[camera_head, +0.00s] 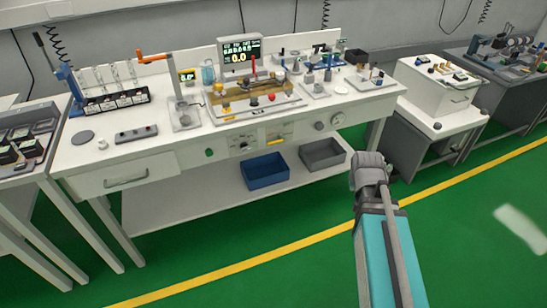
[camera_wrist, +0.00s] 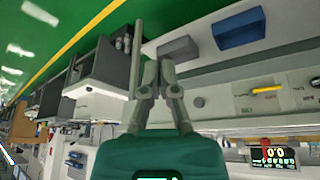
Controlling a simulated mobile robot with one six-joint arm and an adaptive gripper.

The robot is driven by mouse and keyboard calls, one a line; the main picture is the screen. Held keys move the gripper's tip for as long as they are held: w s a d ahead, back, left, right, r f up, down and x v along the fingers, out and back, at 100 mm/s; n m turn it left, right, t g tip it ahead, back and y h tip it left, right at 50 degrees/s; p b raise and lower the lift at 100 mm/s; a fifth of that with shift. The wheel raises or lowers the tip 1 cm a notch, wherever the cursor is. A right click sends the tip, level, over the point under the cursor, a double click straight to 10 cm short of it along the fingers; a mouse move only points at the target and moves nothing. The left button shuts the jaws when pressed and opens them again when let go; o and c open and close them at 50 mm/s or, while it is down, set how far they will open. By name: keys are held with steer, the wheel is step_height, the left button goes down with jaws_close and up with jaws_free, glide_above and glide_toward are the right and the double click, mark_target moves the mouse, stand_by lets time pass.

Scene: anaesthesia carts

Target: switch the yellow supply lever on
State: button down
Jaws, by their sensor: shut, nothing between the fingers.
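The yellow lever (camera_head: 275,142) is a small, roughly horizontal bar on the front panel under the white bench's top, right of centre. In the wrist view, which is upside down, the yellow lever (camera_wrist: 264,90) lies at the right on the pale panel. My gripper (camera_wrist: 159,68) is shut and empty, with its two fingers together. It is apart from the lever, which lies well to the right of the fingers in the wrist view. In the head view my arm reaches up from the lower right, and the fingers cannot be made out there.
The white bench (camera_head: 330,113) carries a wooden fixture, a display (camera_head: 239,56) and small tools. A blue bin (camera_head: 265,171) and a grey bin (camera_head: 322,154) sit on its lower shelf. A white cabinet (camera_head: 437,90) stands at the right. Green floor in front is clear.

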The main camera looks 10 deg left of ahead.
steer(key=w+a+f+n+t+y+b, duration=0.1)
steer(key=w+a+f+t+y+b, duration=0.1)
steer(key=w+a+f+t+b, duration=0.95)
steer(key=w+a+f+n+t+y+b, duration=0.1)
steer(key=w+a+f+y+b, duration=0.35)
steer(key=b, duration=1.35)
steer(key=a+f+n+t+y+b, duration=0.2)
steer(key=a+n+t+y+b, duration=0.2)
steer(key=b, duration=1.1)
steer(key=a+y, duration=0.3)
steer(key=a, duration=0.1)
steer(key=shift+a+f+n+b, duration=0.3)
steer(key=shift+a+f+b, duration=0.05)
steer(key=shift+a, duration=0.05)
steer(key=p+x, duration=0.8)
steer(key=x, duration=0.6)
steer(key=shift+w+d+m+h, duration=0.1)
steer(key=shift+d+m+h, duration=0.2)
steer(key=shift+m+h, duration=0.1)
